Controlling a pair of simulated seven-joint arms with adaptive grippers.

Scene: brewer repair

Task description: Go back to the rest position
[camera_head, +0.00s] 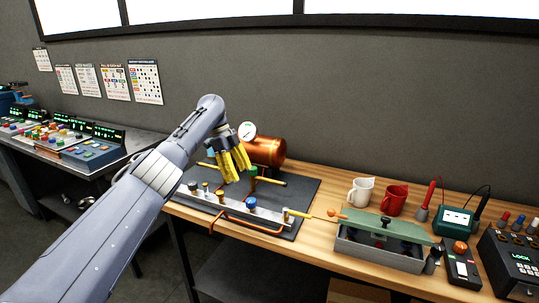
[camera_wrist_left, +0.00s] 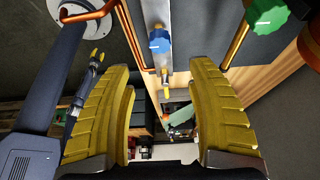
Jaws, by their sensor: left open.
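My left arm reaches in from the lower left in the head view. My left gripper (camera_head: 236,164), with yellow fingers, hangs above the brewer on its dark mat (camera_head: 312,191). In the left wrist view the left gripper (camera_wrist_left: 163,105) is open, its fingers wide apart with nothing between them. The brewer has a copper boiler (camera_head: 265,151) with a white gauge (camera_head: 247,130) and a metal manifold bar (camera_head: 226,206) with copper pipes. A blue knob (camera_wrist_left: 160,40) and a green knob (camera_wrist_left: 267,14) show in the left wrist view.
On the wooden bench (camera_head: 318,250) stand a grey toolbox (camera_head: 378,250), a white pitcher (camera_head: 361,191), a red pitcher (camera_head: 393,199), a green meter (camera_head: 455,221) and a lock box (camera_head: 512,265). A side table with control panels (camera_head: 92,151) stands at left. The air above the bench's right is free.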

